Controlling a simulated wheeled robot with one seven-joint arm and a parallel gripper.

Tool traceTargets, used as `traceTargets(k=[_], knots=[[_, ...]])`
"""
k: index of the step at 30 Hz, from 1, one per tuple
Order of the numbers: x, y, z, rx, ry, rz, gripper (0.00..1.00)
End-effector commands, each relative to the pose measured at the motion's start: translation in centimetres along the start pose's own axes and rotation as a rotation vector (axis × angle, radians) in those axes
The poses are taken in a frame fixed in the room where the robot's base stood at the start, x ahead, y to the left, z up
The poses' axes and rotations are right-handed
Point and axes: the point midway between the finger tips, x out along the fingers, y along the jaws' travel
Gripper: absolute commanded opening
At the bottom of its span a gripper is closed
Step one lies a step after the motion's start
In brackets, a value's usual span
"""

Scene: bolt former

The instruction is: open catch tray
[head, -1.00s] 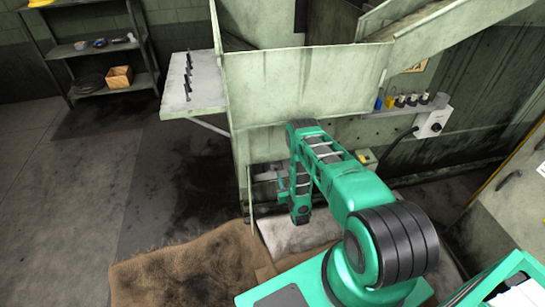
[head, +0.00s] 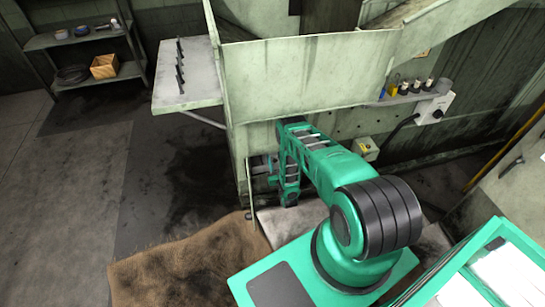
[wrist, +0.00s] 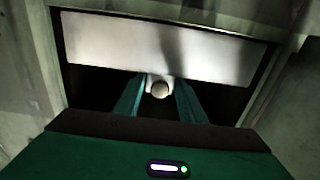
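The catch tray front (wrist: 160,45) is a pale metal panel set in a recess of the green machine in the wrist view. A round knob (wrist: 159,89) sticks out at its lower middle. My gripper (wrist: 160,100) is open, with one teal finger on each side of the knob and dark gaps between the fingers and it. In the head view my arm reaches low into the machine's opening. The gripper end (head: 266,168) is largely hidden there by the arm, and the tray cannot be made out clearly.
Brown sacking (head: 185,268) lies on the floor in front of the machine. A side shelf (head: 186,75) with black pegs juts out at its left. A yellow-topped box (head: 366,149) and a white switch box (head: 434,109) sit on the right. Open floor lies left.

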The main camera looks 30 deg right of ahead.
Motion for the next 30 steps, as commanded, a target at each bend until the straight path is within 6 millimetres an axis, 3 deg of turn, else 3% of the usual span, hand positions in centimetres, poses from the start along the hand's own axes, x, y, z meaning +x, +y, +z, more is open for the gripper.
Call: traceTargets(k=[6,17,18,22,23,30], knots=[[2.4,0.1,-0.1,0.000,0.001,0.000,0.37],[2.9,0.0,0.0,0.000,-0.001,0.000,0.37],[2.9,0.0,0.0,0.000,-0.001,0.000,0.34],[2.9,0.0,0.0,0.000,0.000,0.000,0.03],[2.9,0.0,0.0,0.000,0.000,0.000,0.00],[2.9,-0.1,0.0,0.000,-0.001,0.000,0.00]])
